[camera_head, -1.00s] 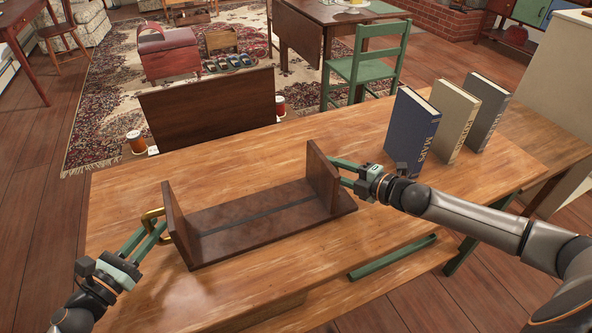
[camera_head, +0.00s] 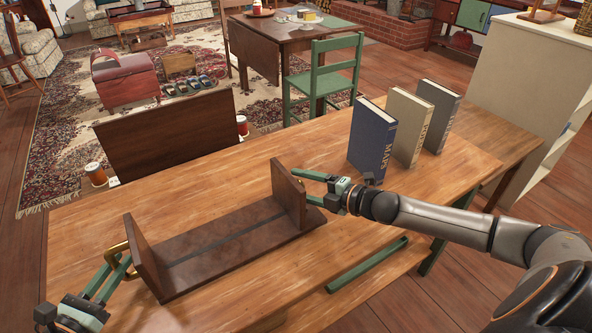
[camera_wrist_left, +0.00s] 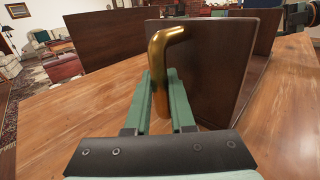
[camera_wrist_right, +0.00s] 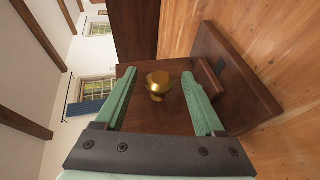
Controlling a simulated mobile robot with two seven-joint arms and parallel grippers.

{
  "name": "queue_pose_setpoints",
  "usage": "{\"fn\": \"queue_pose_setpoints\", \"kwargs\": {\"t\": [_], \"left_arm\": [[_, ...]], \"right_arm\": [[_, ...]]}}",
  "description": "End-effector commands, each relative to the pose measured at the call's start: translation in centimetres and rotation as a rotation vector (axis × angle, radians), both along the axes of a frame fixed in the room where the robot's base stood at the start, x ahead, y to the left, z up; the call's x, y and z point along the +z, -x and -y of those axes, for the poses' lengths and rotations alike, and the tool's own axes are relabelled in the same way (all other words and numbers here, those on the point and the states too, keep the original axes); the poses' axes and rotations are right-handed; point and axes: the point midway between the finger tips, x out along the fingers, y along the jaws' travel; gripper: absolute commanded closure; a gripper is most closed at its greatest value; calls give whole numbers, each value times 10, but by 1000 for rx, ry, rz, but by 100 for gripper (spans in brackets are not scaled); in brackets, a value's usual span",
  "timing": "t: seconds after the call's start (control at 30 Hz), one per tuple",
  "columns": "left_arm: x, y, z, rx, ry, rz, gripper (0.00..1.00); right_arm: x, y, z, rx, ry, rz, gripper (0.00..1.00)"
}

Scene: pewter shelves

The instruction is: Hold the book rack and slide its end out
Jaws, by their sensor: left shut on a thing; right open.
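The dark brown book rack (camera_head: 215,240) stands on the wooden table, a flat base with a dark groove along it and an upright panel at each end. My left gripper (camera_wrist_left: 166,75) is shut on the brass handle (camera_wrist_left: 170,45) of the rack's left end (camera_head: 147,258). My right gripper (camera_wrist_right: 158,75) is open at the outer side of the right end (camera_head: 289,196). In the right wrist view its fingers stand either side of a brass knob (camera_wrist_right: 158,82), apart from it. The right end hides this knob in the head view.
Three upright books stand beyond the right arm: blue (camera_head: 371,140), beige (camera_head: 408,127) and grey (camera_head: 438,115). A green bar (camera_head: 367,265) lies near the table's front edge. A dark wooden panel (camera_head: 170,133) rises behind the table's far edge. Tabletop between rack and far edge is clear.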

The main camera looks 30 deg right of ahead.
Motion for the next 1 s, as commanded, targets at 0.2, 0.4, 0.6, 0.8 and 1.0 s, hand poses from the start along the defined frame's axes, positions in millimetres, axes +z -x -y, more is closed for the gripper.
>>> {"fn": "queue_pose_setpoints", "kwargs": {"t": [0.2,0.4,0.6,0.8,1.0], "left_arm": [[-1,-1,-1,4,-1,-1,100],[-1,-1,-1,3,-1,-1,100],[-1,-1,-1,3,-1,-1,100],[-1,-1,-1,3,-1,-1,100],[-1,-1,-1,3,-1,-1,100]], "right_arm": [[3,21,9,1,2,-5,29],[8,39,16,2,2,-4,29],[13,54,23,1,2,-5,29],[16,69,29,0,0,-4,29],[21,84,36,-1,1,-4,29]]}}
